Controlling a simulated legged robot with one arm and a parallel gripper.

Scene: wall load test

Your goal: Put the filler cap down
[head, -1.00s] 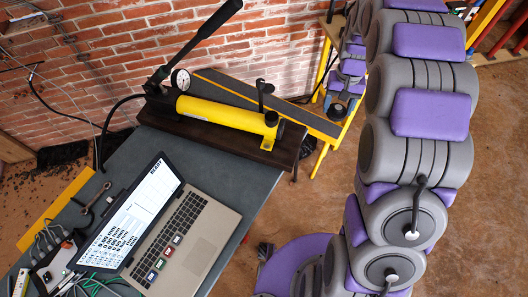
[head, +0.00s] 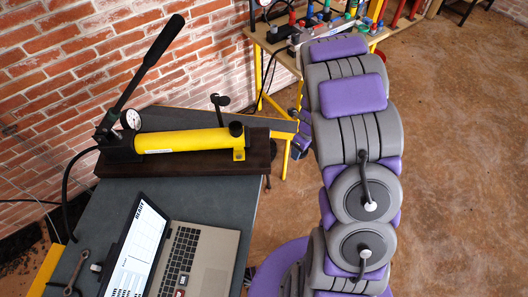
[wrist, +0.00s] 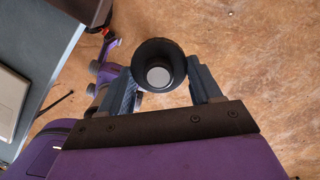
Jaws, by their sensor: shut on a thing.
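The filler cap (wrist: 159,70), a black round piece with a pale grey disc in its open middle, is held between the two jaws of my gripper (wrist: 160,82) in the wrist view. The brown floor shows beneath it. In the head view my arm hides most of the gripper, and I cannot make out the cap there. The yellow hand pump (head: 185,140) lies on a dark board at the back of the grey bench. It has a raised black lever and a round gauge (head: 131,120). A dark round fitting (head: 236,129) stands at its right end.
The bench (head: 110,215) carries an open laptop (head: 200,255) and a wrench (head: 76,272). A second bench (head: 275,38) with coloured parts stands at the back. A brick wall (head: 60,80) runs behind the pump. Brown floor (head: 450,150) is open at the right.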

